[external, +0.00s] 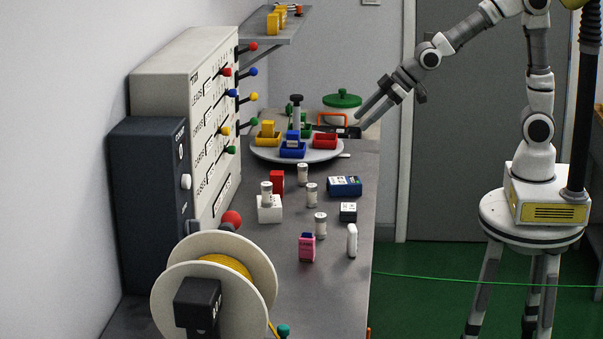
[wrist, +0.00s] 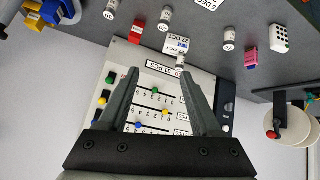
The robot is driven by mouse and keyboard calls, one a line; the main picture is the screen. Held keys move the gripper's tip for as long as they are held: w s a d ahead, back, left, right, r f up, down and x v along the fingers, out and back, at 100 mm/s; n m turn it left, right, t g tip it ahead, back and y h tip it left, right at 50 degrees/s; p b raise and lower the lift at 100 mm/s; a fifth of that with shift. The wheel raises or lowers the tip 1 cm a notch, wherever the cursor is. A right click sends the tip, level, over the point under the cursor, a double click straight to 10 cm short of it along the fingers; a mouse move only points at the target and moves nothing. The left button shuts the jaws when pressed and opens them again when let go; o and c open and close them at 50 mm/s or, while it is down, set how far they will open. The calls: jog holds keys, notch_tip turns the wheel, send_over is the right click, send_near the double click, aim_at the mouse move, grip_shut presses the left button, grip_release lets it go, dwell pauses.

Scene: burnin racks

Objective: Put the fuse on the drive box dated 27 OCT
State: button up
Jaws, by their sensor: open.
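Several small grey-white cylinders, apparently fuses, stand on the bench: one at the back (external: 303,174), one in the middle (external: 312,194) and one nearer the front (external: 320,226). Another cylinder (external: 266,190) appears to stand on a white box (external: 270,213); contact is unclear. In the wrist view that white box (wrist: 169,42) bears a date ending in OCT; its digits are too small to be sure. A small dark-and-white box (external: 348,212) shows "5 DEC" in the wrist view (wrist: 205,4). My gripper (external: 362,121) is open and empty, high near the bench's far end, apart from all of them.
A red box (external: 277,181), blue box (external: 345,186), pink box (external: 307,250) and white dotted block (external: 352,241) stand around the fuses. A round tray (external: 262,154) holds coloured bins. A panel with coloured levers (external: 190,105) lines the left; a cable reel (external: 165,300) stands in front.

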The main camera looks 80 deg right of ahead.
jog(key=s+d+r+m+g, duration=0.1)
jog(key=s+d+r+m, duration=0.1)
jog(key=s, duration=1)
jog(key=s+d+r+m+g+h, duration=0.1)
jog(key=s+d, duration=0.3)
jog(key=s, duration=0.9)
jog(key=shift+s+r+m+g, duration=0.15)
jog(key=shift+r+m+g, duration=0.35)
jog(key=shift+r+g, duration=0.15)
jog(key=shift+d, duration=0.1)
